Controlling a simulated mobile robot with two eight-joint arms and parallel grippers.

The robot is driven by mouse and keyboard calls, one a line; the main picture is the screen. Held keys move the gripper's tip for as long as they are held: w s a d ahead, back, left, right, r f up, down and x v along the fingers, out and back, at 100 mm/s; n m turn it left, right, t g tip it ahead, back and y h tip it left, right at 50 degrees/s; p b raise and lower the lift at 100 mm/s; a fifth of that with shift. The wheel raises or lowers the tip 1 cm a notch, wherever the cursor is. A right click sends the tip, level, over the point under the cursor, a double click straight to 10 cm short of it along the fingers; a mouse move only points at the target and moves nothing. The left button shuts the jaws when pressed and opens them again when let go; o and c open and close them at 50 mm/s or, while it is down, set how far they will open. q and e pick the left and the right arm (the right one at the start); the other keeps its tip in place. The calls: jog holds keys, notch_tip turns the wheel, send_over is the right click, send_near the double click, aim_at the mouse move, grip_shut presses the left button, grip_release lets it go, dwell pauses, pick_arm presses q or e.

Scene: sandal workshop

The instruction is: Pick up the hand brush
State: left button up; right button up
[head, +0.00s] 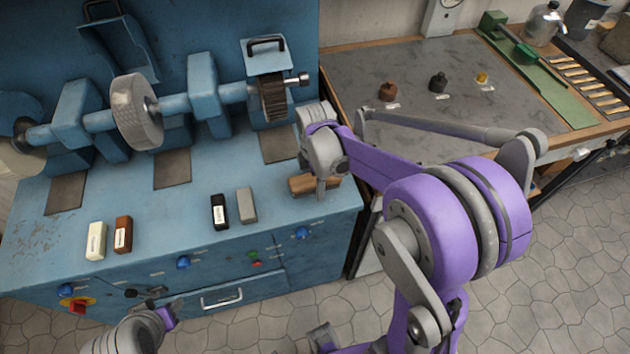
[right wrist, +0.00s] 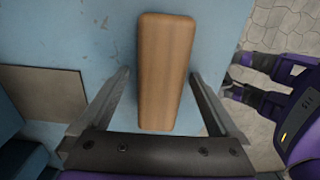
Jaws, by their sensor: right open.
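The hand brush shows its brown wooden back, a long rounded block, in the right wrist view (right wrist: 165,70). In the head view the brush (head: 301,184) lies at the front right corner of the blue machine bench, partly covered by my right gripper (head: 321,186). In the right wrist view that gripper (right wrist: 161,73) is open, one finger on each side of the brush, with a gap visible on both sides. The bristles are hidden. Part of my left wrist shows at the bottom left of the head view; its jaws cannot be made out.
The blue bench (head: 185,215) carries a grinding wheel (head: 136,110) and a dark brush wheel (head: 273,97) behind. A black block (head: 218,212), a grey block (head: 247,205), a brown block (head: 123,235) and a cream block (head: 96,241) lie left. A grey-topped table (head: 420,75) stands right.

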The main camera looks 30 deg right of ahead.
aim_at(315, 178)
jog(key=c, duration=1.5)
notch_tip(315, 178, up, 10)
jog(key=shift+r+p, duration=0.1)
jog(key=shift+p, duration=0.25)
jog(key=shift+c, duration=0.2)
jog(key=o, duration=0.7)
jog(key=c, duration=0.4)
jog(key=shift+s, duration=0.1)
jog(key=shift+c, duration=0.2)
